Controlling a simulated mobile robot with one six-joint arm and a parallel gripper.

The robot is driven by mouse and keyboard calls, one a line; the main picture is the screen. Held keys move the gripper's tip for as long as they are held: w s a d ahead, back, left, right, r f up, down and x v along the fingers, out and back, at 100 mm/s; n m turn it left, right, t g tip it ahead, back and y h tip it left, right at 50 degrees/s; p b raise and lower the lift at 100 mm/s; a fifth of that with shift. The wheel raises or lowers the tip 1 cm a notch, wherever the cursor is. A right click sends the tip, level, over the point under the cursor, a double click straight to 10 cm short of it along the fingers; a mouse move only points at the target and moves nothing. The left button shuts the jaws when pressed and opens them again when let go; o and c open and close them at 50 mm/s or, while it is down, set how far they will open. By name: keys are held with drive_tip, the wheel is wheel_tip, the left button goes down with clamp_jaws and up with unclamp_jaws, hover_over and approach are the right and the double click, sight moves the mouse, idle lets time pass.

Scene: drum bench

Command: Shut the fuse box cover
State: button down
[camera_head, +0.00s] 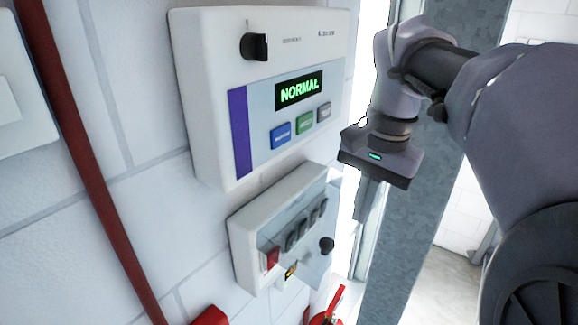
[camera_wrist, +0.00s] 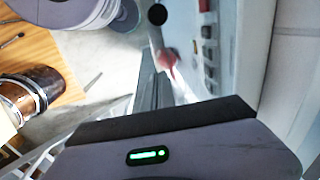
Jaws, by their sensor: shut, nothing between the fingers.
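The fuse box (camera_head: 240,235) is a white wall box below the control panel, with a row of dark switches and a red one. Its clear cover (camera_head: 318,262) stands out from the box front, tilted away from it. A round black knob (camera_head: 326,244) sits on the cover; a black knob (camera_wrist: 157,14) also shows at the top of the wrist view. My gripper (camera_head: 366,205) points down, shut and empty, to the right of the cover. I cannot tell whether it touches the cover. The cover's hinge is not clear.
The control panel (camera_head: 205,100) reading NORMAL is above the fuse box. A red pipe (camera_head: 88,165) runs down the wall at left. A red extinguisher (camera_head: 325,318) is below. A grey metal post (camera_head: 425,215) stands behind my arm. A wooden surface (camera_wrist: 35,50) shows in the wrist view.

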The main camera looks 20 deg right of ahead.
wheel_tip(320, 180, down, 11)
drive_tip(key=s+d+t+y+b, duration=0.15)
drive_tip(key=t+y+b, duration=0.3)
drive_tip(key=b, duration=1.15)
drive_tip(key=w+a+f+t+y+b, duration=0.4)
drive_tip(key=f+t+b, duration=0.3)
drive_tip(key=b, duration=1.6)
drive_tip(key=shift+w+a+f+t+y, duration=0.2)
drive_tip(key=shift+w+f+t+y, duration=0.3)
drive_tip(key=shift+f, duration=0.75)
drive_tip(key=shift+w, duration=0.1)
